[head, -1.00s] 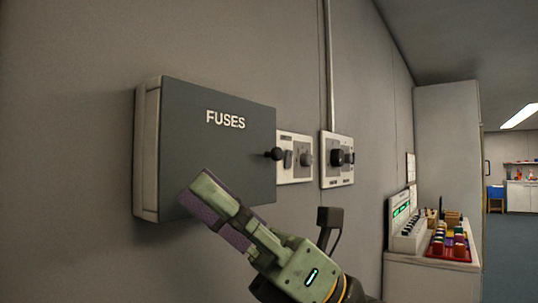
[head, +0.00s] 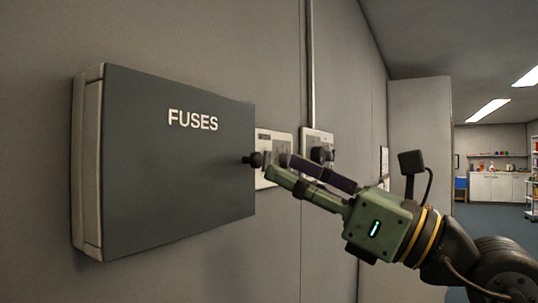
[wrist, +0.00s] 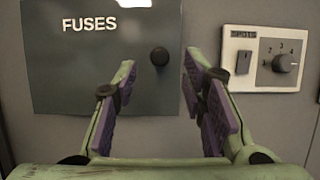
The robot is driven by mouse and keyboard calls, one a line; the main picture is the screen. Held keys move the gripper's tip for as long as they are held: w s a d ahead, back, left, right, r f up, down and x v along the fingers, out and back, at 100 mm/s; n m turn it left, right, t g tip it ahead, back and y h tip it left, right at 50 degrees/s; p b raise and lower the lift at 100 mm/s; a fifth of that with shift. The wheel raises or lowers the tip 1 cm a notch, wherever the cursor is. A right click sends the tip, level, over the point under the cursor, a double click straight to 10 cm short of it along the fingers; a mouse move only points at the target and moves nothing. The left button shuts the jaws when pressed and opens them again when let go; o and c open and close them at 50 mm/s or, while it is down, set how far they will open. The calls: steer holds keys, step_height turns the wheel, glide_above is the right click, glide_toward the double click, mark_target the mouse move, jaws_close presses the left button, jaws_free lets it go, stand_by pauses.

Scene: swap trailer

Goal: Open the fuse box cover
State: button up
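The fuse box cover (head: 170,170) is a dark grey panel marked FUSES on a pale box on the wall. It looks shut and fills the left of the head view; its right part shows in the wrist view (wrist: 90,75). A black round knob (head: 255,160) sits near the cover's right edge and shows in the wrist view (wrist: 159,56). My gripper (head: 283,168) is just right of the knob in the head view. In the wrist view my gripper (wrist: 157,78) is open, its purple-padded fingers on either side of the knob, apart from it. Nothing is held.
A white switch panel (wrist: 264,58) with a rocker and a numbered dial is on the wall right of the box, close to the right finger. A second panel (head: 318,148) is farther along. A tall grey partition (head: 420,140) stands at the right, with open room beyond.

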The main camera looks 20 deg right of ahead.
mark_target(260, 159)
steer(key=shift+p+x, duration=0.45)
steer(key=shift+x, duration=1.7)
steer(key=shift+c, duration=0.3)
jaws_close()
